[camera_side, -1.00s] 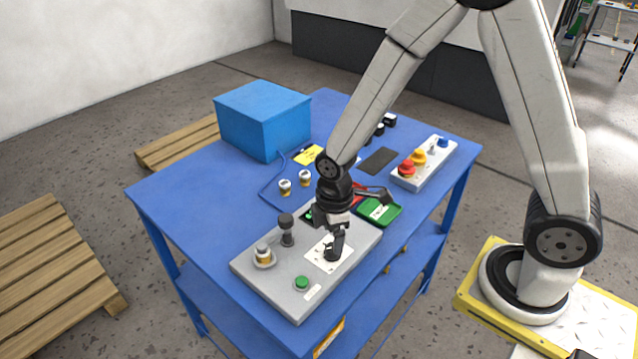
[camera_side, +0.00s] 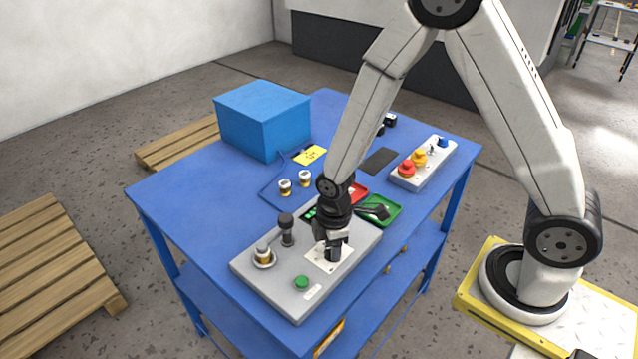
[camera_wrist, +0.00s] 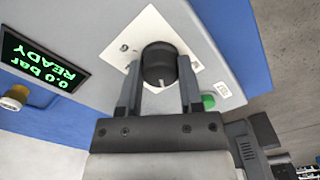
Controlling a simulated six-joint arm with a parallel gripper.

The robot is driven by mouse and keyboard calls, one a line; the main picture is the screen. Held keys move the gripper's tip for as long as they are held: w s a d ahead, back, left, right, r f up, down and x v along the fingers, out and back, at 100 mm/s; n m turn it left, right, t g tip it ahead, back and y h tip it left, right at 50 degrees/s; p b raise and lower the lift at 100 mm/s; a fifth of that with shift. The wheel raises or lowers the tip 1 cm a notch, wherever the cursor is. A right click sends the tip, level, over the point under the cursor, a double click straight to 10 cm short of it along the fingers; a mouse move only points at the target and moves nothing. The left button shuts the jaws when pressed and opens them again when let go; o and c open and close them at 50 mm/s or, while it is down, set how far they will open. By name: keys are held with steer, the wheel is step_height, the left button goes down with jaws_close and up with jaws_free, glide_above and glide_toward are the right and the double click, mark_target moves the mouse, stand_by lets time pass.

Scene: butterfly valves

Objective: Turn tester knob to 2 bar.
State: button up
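The black round tester knob (camera_wrist: 159,66) sits on a white square plate (camera_wrist: 150,35) on the grey tester panel. A white mark shows on its near side. My gripper (camera_wrist: 159,72) has one finger on each side of the knob, with narrow gaps visible, so it looks open around it. In the side view, my gripper (camera_side: 333,254) is low over the white plate and hides most of the knob. The tester display (camera_wrist: 42,62) appears upside down in the wrist view and reads 0.0 bar, READY.
The grey tester (camera_side: 270,285) also carries a green button (camera_side: 302,283), a dark upright post (camera_side: 287,225) and a valve in a holder (camera_side: 263,257). Green (camera_side: 385,212) and red trays lie behind it. A blue box (camera_side: 262,118) stands at the back left.

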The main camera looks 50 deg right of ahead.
jaws_close()
steer(key=shift+m, duration=0.4)
steer(key=m, duration=0.3)
steer(key=shift+m, duration=2)
steer(key=o, duration=0.6)
jaws_free()
